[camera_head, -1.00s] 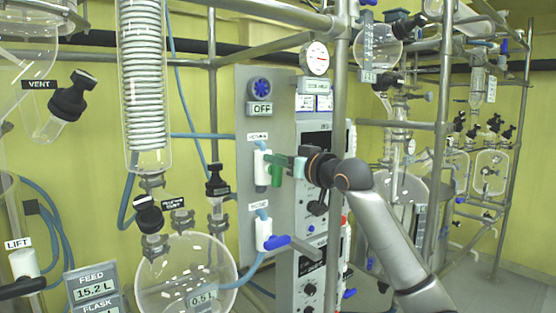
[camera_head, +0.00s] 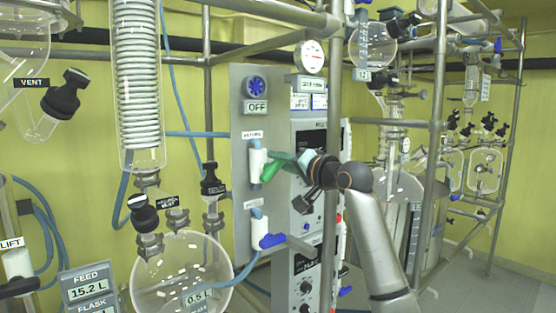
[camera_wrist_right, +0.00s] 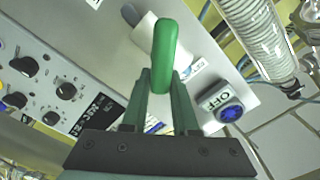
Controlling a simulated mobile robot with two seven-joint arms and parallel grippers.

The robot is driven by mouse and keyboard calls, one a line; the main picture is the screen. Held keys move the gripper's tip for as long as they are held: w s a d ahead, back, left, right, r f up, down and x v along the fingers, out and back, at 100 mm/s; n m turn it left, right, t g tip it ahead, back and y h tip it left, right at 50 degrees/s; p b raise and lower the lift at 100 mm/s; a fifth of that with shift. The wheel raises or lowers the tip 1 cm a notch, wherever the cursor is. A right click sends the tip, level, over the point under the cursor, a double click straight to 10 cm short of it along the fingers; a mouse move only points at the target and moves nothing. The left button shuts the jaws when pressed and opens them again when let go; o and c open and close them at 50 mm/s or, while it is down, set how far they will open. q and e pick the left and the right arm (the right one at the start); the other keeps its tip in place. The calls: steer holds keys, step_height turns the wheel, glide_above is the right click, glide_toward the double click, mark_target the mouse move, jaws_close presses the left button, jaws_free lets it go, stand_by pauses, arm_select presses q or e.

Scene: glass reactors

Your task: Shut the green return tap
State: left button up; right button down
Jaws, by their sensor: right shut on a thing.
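The green return tap (camera_head: 270,172) is on the grey panel, on a white valve body (camera_head: 257,166) under a small label. Its green handle slants up to the right in the head view. In the right wrist view the handle (camera_wrist_right: 166,50) stands between the two dark green fingers. My right gripper (camera_head: 288,162) comes from the right and is shut on the handle; it also shows in the right wrist view (camera_wrist_right: 161,88). The fingers partly hide the handle's outer end in the head view. My left gripper is not in view.
A blue-handled tap (camera_head: 271,240) sits lower on the same panel (camera_head: 240,85). A blue knob (camera_head: 256,87) with an OFF display is above. A metal post (camera_head: 333,120) stands close to my right wrist. A round glass flask (camera_head: 180,270) is at lower left.

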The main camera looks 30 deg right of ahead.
steer(key=m, duration=0.3)
steer(key=f+m, duration=0.1)
steer(key=shift+d+m, duration=0.25)
steer(key=shift+m, duration=0.05)
steer(key=shift+f+m, duration=0.2)
steer(key=shift+m, duration=0.55)
steer(key=shift+f+m, duration=0.2)
steer(key=shift+m, duration=0.55)
steer(key=c, duration=0.7)
jaws_free()
steer(key=s+b, duration=0.1)
steer(key=s, duration=0.3)
steer(key=s+b, duration=0.1)
steer(key=s, duration=0.3)
steer(key=s+d+b, duration=0.1)
steer(key=s, duration=0.3)
steer(key=shift+s, duration=0.2)
